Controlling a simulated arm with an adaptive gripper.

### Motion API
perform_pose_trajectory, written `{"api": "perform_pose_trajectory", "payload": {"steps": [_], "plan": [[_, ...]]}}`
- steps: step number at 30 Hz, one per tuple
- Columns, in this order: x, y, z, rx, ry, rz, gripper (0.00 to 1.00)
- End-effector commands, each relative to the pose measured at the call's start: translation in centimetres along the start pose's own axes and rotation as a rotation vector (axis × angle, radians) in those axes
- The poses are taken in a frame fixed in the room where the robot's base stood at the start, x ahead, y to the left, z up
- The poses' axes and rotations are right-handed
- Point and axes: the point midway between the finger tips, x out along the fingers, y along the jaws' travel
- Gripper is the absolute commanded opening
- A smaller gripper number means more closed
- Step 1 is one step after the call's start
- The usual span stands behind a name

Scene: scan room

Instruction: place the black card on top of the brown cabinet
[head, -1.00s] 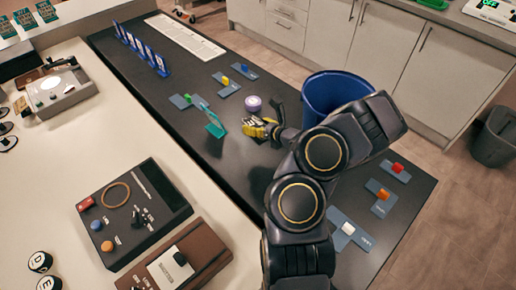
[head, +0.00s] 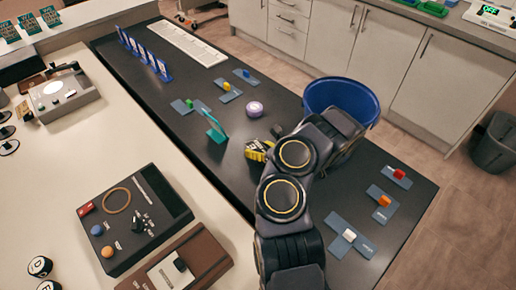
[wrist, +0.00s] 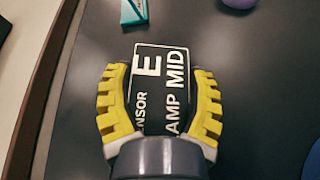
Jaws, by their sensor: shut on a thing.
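My gripper (wrist: 160,95) has its yellow-padded fingers on both sides of a black card (wrist: 158,65) with white lettering, including a large E and "LAMP MID". It is shut on the card, low over the dark table. In the head view, my gripper (head: 258,151) is near the table's left edge, and my arm hides much of it. I cannot make out the card in the head view. A brown box (head: 206,254) with a pale panel lies on the cream counter at the bottom. I cannot tell whether it is the brown cabinet.
A teal stand (head: 215,128) is just beyond my gripper, with a purple round object (head: 254,108) nearby. A blue bin (head: 342,97) stands to the right, behind my arm. A black control box (head: 130,222) with knobs is on the cream counter (head: 60,165).

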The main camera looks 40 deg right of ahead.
Motion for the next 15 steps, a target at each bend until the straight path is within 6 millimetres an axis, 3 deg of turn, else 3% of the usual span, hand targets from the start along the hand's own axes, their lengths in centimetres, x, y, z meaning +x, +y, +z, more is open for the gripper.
{"api": "perform_pose_trajectory", "payload": {"steps": [2, 3, 4, 15], "plan": [[0.02, -0.01, -0.04, 0.000, -0.001, 0.000, 0.26], [0.01, -0.01, -0.03, 0.000, -0.001, 0.000, 0.76], [0.00, -0.02, -0.02, 0.000, -0.001, 0.000, 0.89], [0.01, -0.03, -0.10, 0.000, 0.000, 0.000, 0.92]]}}
